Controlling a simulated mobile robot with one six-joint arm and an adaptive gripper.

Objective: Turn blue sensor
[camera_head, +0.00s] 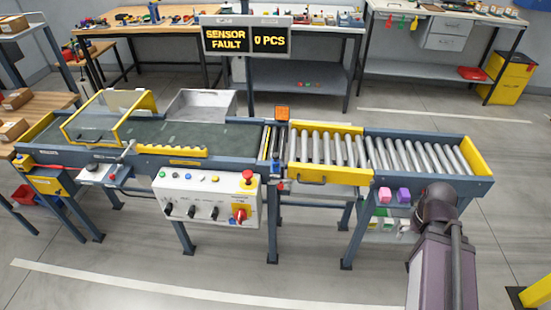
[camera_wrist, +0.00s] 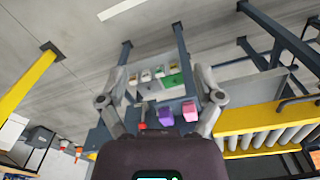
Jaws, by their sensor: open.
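A small blue sensor (camera_head: 276,158) appears on a short post at the near side of the gap between the belt conveyor (camera_head: 140,133) and the roller conveyor (camera_head: 325,148). It is too small to tell which way it faces. My gripper (camera_wrist: 159,82) is open and empty in the wrist view, its two fingers spread apart. The blue sensor cannot be made out there. In the head view my arm is at the lower right, in front of the roller conveyor's right end, well away from the sensor; the gripper's fingers are hidden there.
A hanging display (camera_head: 246,38) reads SENSOR FAULT, 0 PCS. An orange box (camera_head: 282,113) stands behind the gap. A control panel (camera_head: 207,198) with knobs and a red stop button juts out in front. Pink (camera_head: 385,194) and purple (camera_head: 403,195) blocks sit below the rollers. Floor in front is clear.

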